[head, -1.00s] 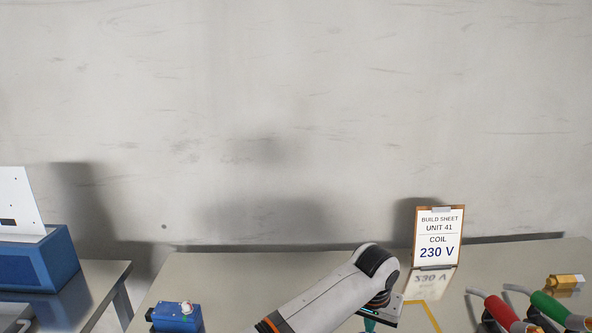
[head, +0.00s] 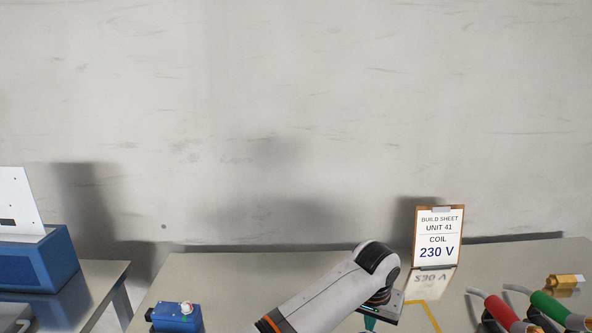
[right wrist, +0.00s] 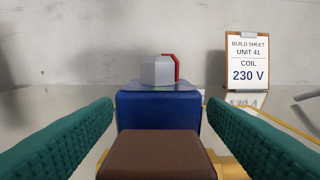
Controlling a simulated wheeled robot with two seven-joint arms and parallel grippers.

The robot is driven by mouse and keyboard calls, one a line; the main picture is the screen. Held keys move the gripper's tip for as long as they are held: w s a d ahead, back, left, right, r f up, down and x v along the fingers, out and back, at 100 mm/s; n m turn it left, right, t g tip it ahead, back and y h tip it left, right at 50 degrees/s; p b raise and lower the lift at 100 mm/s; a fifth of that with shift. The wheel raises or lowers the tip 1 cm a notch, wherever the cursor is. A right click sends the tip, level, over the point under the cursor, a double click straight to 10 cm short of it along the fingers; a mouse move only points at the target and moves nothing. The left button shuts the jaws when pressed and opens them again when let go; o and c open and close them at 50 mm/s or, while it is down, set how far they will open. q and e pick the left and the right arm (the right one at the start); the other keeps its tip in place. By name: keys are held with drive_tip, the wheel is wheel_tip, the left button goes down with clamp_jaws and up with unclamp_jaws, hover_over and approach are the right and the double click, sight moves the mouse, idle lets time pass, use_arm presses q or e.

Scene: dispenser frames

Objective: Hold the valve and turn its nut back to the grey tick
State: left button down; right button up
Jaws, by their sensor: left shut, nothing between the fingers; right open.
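In the right wrist view the valve shows as a blue block (right wrist: 160,108) with a grey faceted nut (right wrist: 156,71) on top. A red mark (right wrist: 172,68) runs along the nut's top and right side. A brown block (right wrist: 157,157) is in front of the blue body, with brass-yellow parts low beside it. I cannot make out the grey tick. My right gripper (right wrist: 160,150) is open, its teal fingers on either side of the blue body and apart from it. My left gripper (head: 370,324) is shut and empty at the bottom edge of the head view, mostly hidden by my arm.
A clipboard (head: 438,238) reading COIL 230 V stands behind yellow tape (head: 431,316). A red cylinder (head: 500,312), a green one (head: 553,309) and a brass fitting (head: 563,282) are at right. A small blue box (head: 178,318) and a larger blue stand (head: 45,265) are at left.

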drive_tip(key=s, duration=1.1)
drive_tip(key=shift+s+d, duration=0.25)
